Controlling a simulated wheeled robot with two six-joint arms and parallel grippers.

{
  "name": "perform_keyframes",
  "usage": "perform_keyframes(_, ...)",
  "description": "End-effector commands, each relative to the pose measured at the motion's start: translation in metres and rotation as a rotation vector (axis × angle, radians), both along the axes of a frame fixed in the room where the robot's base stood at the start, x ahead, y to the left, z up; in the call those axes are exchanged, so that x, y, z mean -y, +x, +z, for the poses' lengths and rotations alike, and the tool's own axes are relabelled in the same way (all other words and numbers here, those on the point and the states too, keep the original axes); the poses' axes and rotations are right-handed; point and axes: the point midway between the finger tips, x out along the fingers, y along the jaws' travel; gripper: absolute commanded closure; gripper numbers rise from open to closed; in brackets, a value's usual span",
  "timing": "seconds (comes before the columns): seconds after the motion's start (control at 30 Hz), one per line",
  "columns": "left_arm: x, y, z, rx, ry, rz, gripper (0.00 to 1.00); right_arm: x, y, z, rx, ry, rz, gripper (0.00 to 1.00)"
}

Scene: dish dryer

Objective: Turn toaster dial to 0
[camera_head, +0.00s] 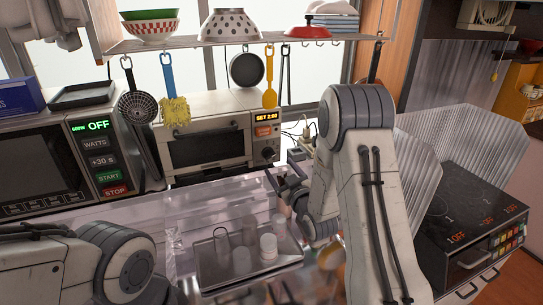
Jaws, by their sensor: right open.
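The toaster oven (207,143) stands against the back wall, with a glass door and a control panel at its right side. Its small display (267,118) reads "SET 2:00", with an orange button below it. The toaster dial (268,152) is a dark knob low on that panel. My right gripper (285,178) is open, just below and slightly right of the dial, and looks apart from it. My left arm shows at the lower left, but its gripper is out of view.
A microwave (40,160) stands left of the toaster. A transparent dish dryer with a tray (215,275) and several cups sits in front. Utensils hang from the shelf (240,40) above, including a yellow spoon (270,95) near the toaster. A stove (470,220) is at the right.

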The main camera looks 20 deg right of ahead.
Motion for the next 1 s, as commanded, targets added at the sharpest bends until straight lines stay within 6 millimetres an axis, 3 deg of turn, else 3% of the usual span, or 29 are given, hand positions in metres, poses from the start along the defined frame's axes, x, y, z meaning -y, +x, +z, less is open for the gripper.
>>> perform_keyframes(0.2, 0.0, 0.0, 0.021, 0.0, 0.0, 0.001, 1.0, -0.002, 0.043, 0.004, 0.0, -0.001, 0.002, 0.2)
perform_keyframes(0.4, 0.0, 0.0, 0.03, 0.0, 0.0, 0.001, 1.0, -0.003, 0.07, 0.002, -0.001, 0.0, 0.001, 0.2)
perform_keyframes(0.83, 0.0, 0.0, 0.032, 0.0, 0.0, 0.002, 1.0, -0.004, 0.08, 0.0, -0.002, 0.001, 0.0, 0.2)
perform_keyframes(1.0, 0.0, 0.0, 0.032, 0.0, 0.0, 0.002, 1.0, -0.004, 0.08, 0.0, -0.002, 0.001, 0.0, 0.85)
